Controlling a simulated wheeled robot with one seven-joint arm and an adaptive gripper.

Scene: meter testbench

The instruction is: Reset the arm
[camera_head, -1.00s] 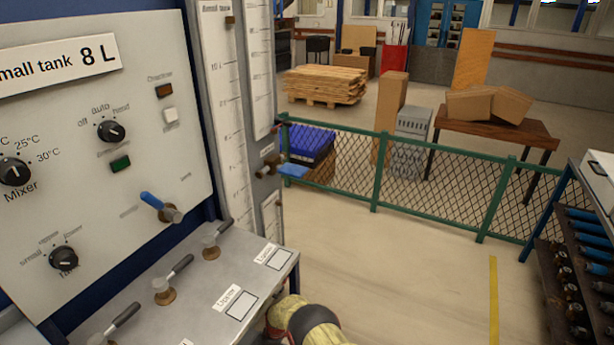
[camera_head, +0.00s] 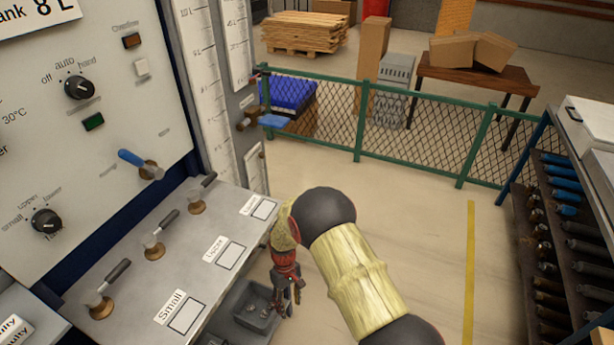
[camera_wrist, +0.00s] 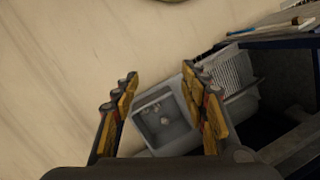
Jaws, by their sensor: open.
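My gripper (camera_head: 289,296) hangs pointing down at the end of my yellow-sleeved arm, just right of the testbench's sloped lever panel (camera_head: 130,270). In the wrist view my gripper (camera_wrist: 163,108) has its two fingers spread wide apart, with nothing between them. A grey bin (camera_head: 256,309) shows just left of and below the gripper in the head view. The bin (camera_wrist: 140,128) also shows beyond the fingers in the wrist view, with a few small things inside.
The upright control panel (camera_head: 85,130) with knobs and a blue lever (camera_head: 137,163) stands at left. A green mesh fence (camera_head: 420,150) crosses behind. A dark rack (camera_head: 560,230) with blue cylinders stands at right. The floor between (camera_head: 430,220) is clear.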

